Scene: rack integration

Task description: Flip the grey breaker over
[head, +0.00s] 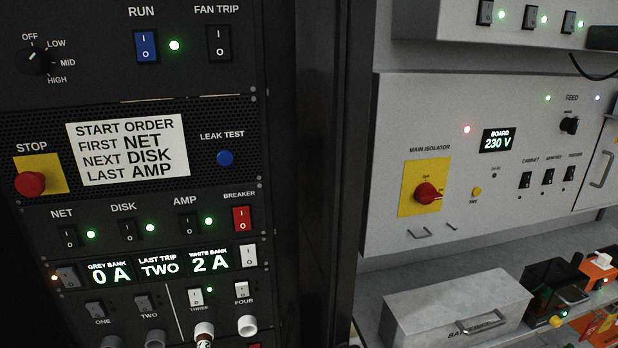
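The grey breaker (67,278) is a grey rocker switch at the left end of the display row on the dark rack. A small orange light (54,278) glows at its left. The grey bank display (109,271) beside it reads 0 A. The last trip display (158,264) reads TWO. The white bank display (209,259) reads 2 A, with a white rocker (248,255) at its right. The grey rocker is small and seen at an angle; I cannot tell which side is pressed. Neither of my grippers is in view.
A red breaker (241,218) and the NET, DISK and AMP switches sit above. Switches ONE (95,310) and TWO (143,302) sit just below. A red stop button (30,184) protrudes at left. Several round sockets or plugs protrude at the bottom. A grey wall panel (385,160) stands at right.

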